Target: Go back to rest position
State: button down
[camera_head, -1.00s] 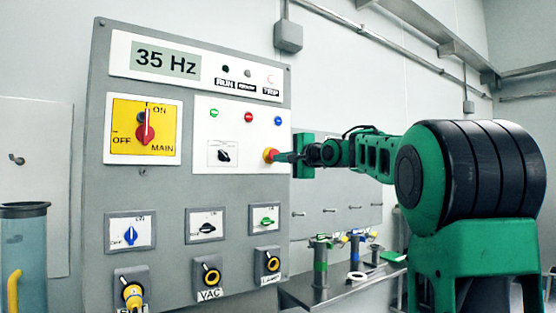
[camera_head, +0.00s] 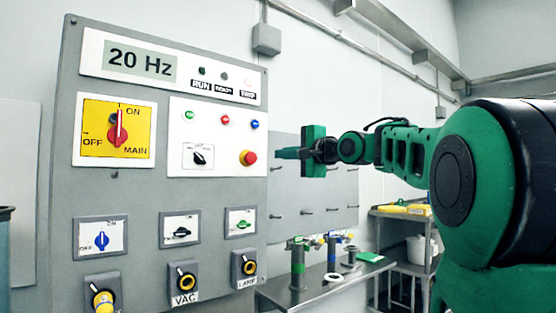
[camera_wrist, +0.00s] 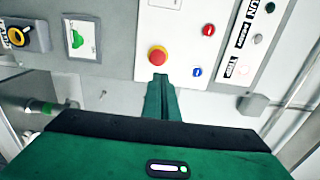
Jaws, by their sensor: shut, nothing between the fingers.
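My gripper (camera_head: 281,153) is shut and empty. In the head view it points left at the grey control panel (camera_head: 140,195), a short gap to the right of the red emergency button (camera_head: 248,158). In the wrist view the closed green fingers (camera_wrist: 161,82) reach toward the panel, and the red button (camera_wrist: 157,55) shows just beyond their tips. The display (camera_head: 142,60) reads 20 Hz. The red main switch (camera_head: 117,128) on its yellow plate points up toward ON.
A metal bench (camera_head: 325,282) with several tool-like posts stands below my arm. A shelf rack (camera_head: 408,215) with yellow items is behind at right. A grey wall box (camera_head: 266,39) and conduit run above. The space between panel and gripper is clear.

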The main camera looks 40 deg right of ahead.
jog(key=s+f+n+g+h, duration=0.15)
jog(key=s+f+g, duration=0.35)
jog(key=f, duration=1.1)
jog(key=s+f+n+g+h, duration=0.1)
jog(key=s+f+n+g, duration=0.4)
jog(key=f, duration=1)
jog(key=s+a+f+n+g+y, duration=0.1)
jog(key=s+a+f+g, duration=0.3)
jog(key=s+f, duration=0.5)
jog(key=s+a+f+n+g, duration=0.3)
jog(key=s+f, duration=0.7)
jog(key=s, duration=0.6)
jog(key=shift+s+a+f+g+y, duration=0.2)
jog(key=shift+a+f+g+y, duration=0.15)
jog(key=shift+g, duration=0.25)
jog(key=shift+n, duration=0.25)
jog(key=shift+w+f, duration=0.2)
jog(key=shift+w, duration=0.5)
